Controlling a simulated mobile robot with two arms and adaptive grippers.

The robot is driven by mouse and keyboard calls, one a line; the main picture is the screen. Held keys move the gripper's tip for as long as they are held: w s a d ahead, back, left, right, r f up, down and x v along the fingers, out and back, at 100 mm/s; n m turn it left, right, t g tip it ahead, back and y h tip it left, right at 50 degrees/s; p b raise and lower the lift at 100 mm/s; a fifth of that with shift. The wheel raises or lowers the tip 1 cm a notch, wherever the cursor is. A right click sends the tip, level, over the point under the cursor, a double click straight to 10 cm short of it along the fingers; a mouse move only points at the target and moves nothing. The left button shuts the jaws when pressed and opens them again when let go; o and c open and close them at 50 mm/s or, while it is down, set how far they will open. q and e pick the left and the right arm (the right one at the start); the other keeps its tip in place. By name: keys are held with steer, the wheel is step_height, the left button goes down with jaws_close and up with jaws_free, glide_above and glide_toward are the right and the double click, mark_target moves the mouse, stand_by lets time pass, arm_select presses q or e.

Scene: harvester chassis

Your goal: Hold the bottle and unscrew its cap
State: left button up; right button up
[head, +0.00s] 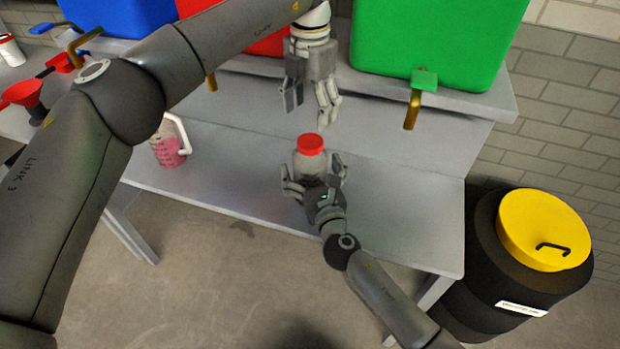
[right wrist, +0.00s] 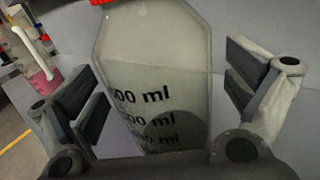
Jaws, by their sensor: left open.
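A translucent bottle (head: 308,163) with a red cap (head: 311,144) stands upright on the grey bench. In the right wrist view the bottle (right wrist: 155,62) shows black ml marks, and only the lower edge of its cap is in the picture. My right gripper (head: 314,173) is open, with its fingers on either side of the bottle. Gaps show between the fingers and the bottle in the right wrist view. My left gripper (head: 310,108) is open and empty, pointing down above the cap and apart from it.
Red, blue (head: 115,15) and green (head: 430,45) containers with taps stand on the raised shelf behind. A jug with pink contents (head: 168,150) stands left on the bench. A black barrel with a yellow lid (head: 540,228) stands right. The bench (head: 410,205) right of the bottle is clear.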

mark_target(310, 141)
steer(key=c, duration=1.7)
steer(key=shift+c, duration=1)
arm_select(q)
steer(key=shift+m, duration=0.5)
arm_select(e)
steer(key=shift+c, duration=0.4)
arm_select(q)
steer(key=m, duration=1.8)
steer(key=shift+m, duration=0.3)
steer(key=m, duration=0.7)
steer(key=shift+f, duration=4)
